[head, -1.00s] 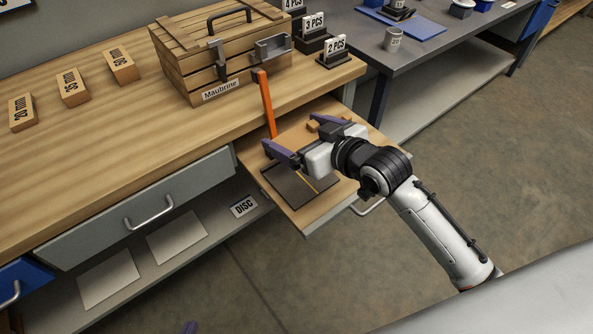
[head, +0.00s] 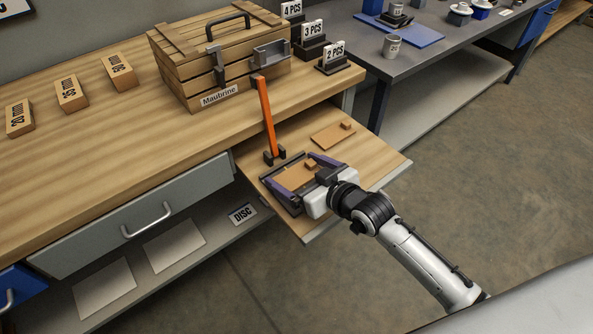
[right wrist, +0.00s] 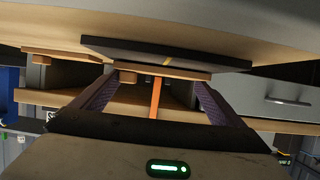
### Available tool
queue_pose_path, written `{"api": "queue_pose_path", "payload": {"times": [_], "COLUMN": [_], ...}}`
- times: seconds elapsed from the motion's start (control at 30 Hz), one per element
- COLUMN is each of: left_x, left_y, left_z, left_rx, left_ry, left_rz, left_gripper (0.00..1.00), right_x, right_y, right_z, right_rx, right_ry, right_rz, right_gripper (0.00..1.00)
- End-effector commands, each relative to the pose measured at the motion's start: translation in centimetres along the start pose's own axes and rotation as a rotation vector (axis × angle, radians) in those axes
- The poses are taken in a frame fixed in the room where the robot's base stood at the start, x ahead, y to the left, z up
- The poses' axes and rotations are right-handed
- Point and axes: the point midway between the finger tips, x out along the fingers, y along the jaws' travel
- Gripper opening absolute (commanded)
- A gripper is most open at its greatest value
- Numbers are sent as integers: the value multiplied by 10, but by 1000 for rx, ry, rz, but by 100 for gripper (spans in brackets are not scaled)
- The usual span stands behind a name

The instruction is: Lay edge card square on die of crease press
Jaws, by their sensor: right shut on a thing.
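My right gripper (head: 306,181) is shut on a brown edge card (head: 294,178), with its purple fingers on two opposite sides. The card has a small raised block on it. It lies flat over the dark plate of the crease press (head: 266,178), which has an upright orange lever (head: 266,115). In the right wrist view the card (right wrist: 160,72) spans the fingertips, close against the dark plate (right wrist: 150,52) with its yellow line. I cannot tell whether they touch. The card covers most of the die. My left gripper is not in view.
A wooden crate (head: 215,60) stands on the bench behind the lever. Numbered wooden blocks (head: 70,94) are far left. The board's right side is clear.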

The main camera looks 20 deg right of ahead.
Motion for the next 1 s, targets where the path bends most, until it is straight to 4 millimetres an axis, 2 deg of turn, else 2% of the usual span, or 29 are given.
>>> {"api": "queue_pose_path", "payload": {"times": [0.1, 0.13, 0.17, 0.43, 0.53, 1.0], "left_x": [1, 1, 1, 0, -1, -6], "left_y": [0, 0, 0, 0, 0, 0], "left_z": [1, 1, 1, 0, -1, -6], "left_rx": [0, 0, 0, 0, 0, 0], "left_ry": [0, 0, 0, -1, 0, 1], "left_rz": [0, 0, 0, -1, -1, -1], "left_gripper": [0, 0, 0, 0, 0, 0], "right_x": [1, 1, 1, 0, -8, -100], "right_y": [0, 0, 0, 0, 1, 0], "right_z": [3, 3, 2, 0, 1, 1], "right_rx": [0, 0, 0, 0, 0, -1], "right_ry": [0, 0, 0, 0, -3, -3], "right_rz": [0, 0, 0, 0, 1, 0], "right_gripper": [72, 94, 100, 100, 100, 100]}}
